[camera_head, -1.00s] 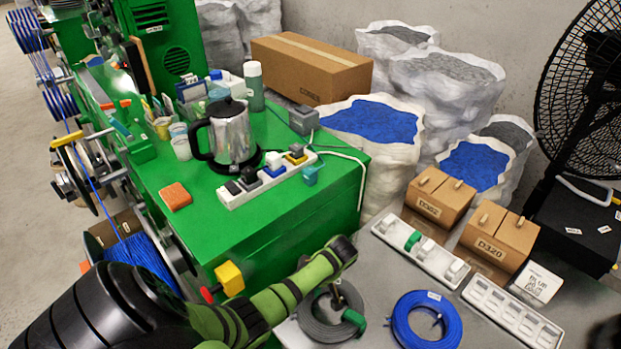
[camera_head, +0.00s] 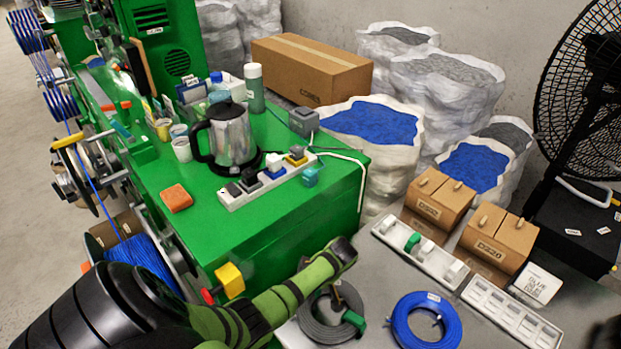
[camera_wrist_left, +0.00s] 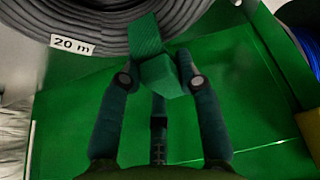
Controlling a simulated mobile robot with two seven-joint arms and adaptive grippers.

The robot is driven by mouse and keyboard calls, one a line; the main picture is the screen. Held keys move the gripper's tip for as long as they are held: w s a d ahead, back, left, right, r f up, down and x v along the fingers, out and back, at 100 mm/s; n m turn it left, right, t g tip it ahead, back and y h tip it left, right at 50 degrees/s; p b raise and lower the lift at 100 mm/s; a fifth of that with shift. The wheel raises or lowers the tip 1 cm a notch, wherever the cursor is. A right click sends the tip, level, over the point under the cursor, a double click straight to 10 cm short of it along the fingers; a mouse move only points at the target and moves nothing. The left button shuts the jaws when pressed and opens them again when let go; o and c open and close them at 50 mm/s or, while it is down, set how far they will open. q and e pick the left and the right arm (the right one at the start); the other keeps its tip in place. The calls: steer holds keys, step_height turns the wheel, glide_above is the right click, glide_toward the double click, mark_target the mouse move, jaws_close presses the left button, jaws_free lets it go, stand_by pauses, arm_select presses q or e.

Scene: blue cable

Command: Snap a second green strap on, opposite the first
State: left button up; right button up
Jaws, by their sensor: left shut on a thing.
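A grey cable coil (camera_head: 325,333) lies on the grey table, partly behind my left arm. A green strap (camera_head: 354,321) shows at its right side in the head view. My left gripper (camera_head: 337,297) points down at the coil's far part. In the left wrist view, my left gripper (camera_wrist_left: 152,85) is shut on a green strap (camera_wrist_left: 158,72). That strap overlaps the edge of the grey coil, labelled "20 m" (camera_wrist_left: 73,46); I cannot tell whether it is snapped around it. I cannot tell whether both views show the same strap. My right gripper is out of view.
A blue cable coil (camera_head: 398,330) lies to the right. A white strip tray (camera_head: 389,234) holds a green strap (camera_head: 412,242); an open white tray (camera_head: 487,296) lies beside small cardboard boxes (camera_head: 440,197). The green machine (camera_head: 300,225) stands close behind my left arm.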

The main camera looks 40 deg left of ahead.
arm_select(q)
steer(key=shift+f, duration=0.15)
steer(key=shift+f+b, duration=0.45)
steer(key=shift+f, duration=0.1)
steer(key=shift+r, duration=0.15)
steer(key=shift+r, duration=0.1)
steer(key=shift+r+p, duration=0.5)
steer(key=shift+p, duration=0.3)
steer(key=shift+f, duration=0.45)
stand_by(0.5)
steer(key=o, duration=1)
